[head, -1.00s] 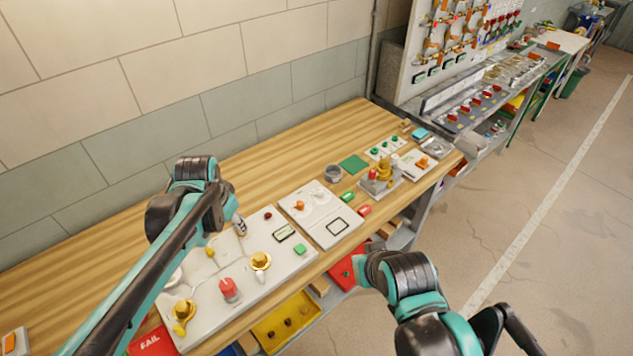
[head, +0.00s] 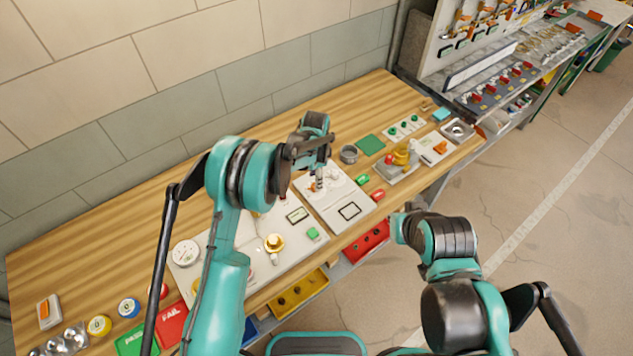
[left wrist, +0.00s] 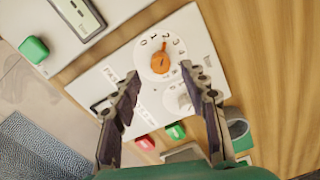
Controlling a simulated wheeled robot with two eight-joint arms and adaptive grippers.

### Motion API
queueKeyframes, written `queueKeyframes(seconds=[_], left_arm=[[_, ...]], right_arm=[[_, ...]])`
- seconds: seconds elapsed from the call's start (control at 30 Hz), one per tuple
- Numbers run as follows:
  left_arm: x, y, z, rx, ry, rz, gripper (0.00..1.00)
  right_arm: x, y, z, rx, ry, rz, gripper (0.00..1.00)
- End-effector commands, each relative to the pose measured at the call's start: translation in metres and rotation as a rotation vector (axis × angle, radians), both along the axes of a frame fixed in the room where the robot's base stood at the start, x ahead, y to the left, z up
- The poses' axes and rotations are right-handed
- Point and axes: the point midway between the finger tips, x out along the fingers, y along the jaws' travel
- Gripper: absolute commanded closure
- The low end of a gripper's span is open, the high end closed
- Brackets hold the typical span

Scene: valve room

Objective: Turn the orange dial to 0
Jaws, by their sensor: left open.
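The orange dial (left wrist: 160,63) sits on a round white scale with printed numbers on a white panel (left wrist: 118,72). Its narrow pointer end is towards the upper numbers, seemingly near 2; the exact mark is hard to read. In the head view the dial (head: 312,187) is partly covered by my gripper. My left gripper (left wrist: 161,73) is open over the panel, with one finger on each side below the dial in the left wrist view; nothing is between the fingers. It shows in the head view (head: 320,183) pointing down. My right arm shows, but its gripper does not.
A grey cup (head: 349,154), a green mat (head: 370,145) and red and green blocks are nearby. The wooden bench (head: 120,210) is bare along the wall.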

Motion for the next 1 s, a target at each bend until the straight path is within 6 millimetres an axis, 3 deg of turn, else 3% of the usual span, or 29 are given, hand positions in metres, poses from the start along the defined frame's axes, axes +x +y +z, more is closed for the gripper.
queueKeyframes(seconds=[0.2,0.57,0.73,1.0], left_arm=[[0.001,0.000,-0.028,0.000,-0.001,0.001,0.56],[0.001,0.001,-0.034,-0.001,-0.001,0.002,0.56],[0.001,0.001,-0.034,-0.001,-0.001,0.002,1.00],[0.001,0.001,-0.034,0.000,-0.001,0.010,1.00]], right_arm=[[0.000,0.000,-0.001,0.000,0.000,0.000,1.00],[0.000,0.000,-0.001,0.000,0.000,0.000,1.00],[0.000,0.000,-0.001,0.000,0.000,0.000,1.00],[0.000,0.000,-0.003,0.000,0.000,0.000,1.00]])
